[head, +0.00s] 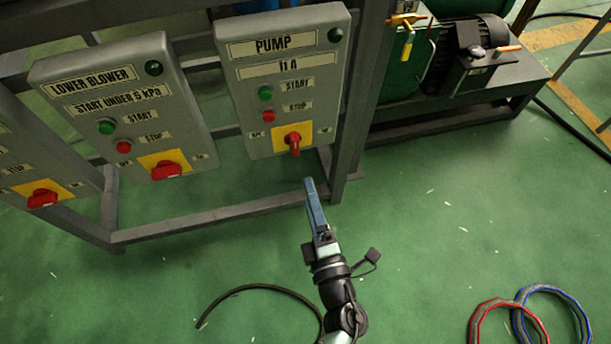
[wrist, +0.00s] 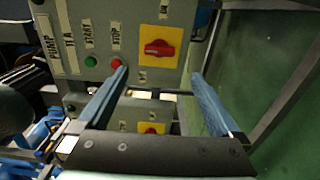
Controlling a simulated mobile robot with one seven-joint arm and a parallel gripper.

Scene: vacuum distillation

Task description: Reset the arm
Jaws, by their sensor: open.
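My gripper (head: 309,188) is in front of the lower part of the pump panel in the head view, seen nearly edge-on. In the wrist view its two long blue fingers (wrist: 160,75) stand wide apart with nothing between them. The grey pump panel (head: 281,50) carries a green start button (head: 265,93), a red stop button (head: 268,116) and a red rotary switch (head: 293,141) on a yellow plate. In the wrist view the red switch (wrist: 159,48) lies beyond the gap between the fingertips, apart from them.
The lower blower panel (head: 115,85) is left of the pump panel, on a grey metal frame (head: 200,217). A motor unit (head: 475,50) stands at the back right. A black hose (head: 250,288) and red and blue coiled hoses (head: 553,290) lie on the green floor. The right floor is mostly clear.

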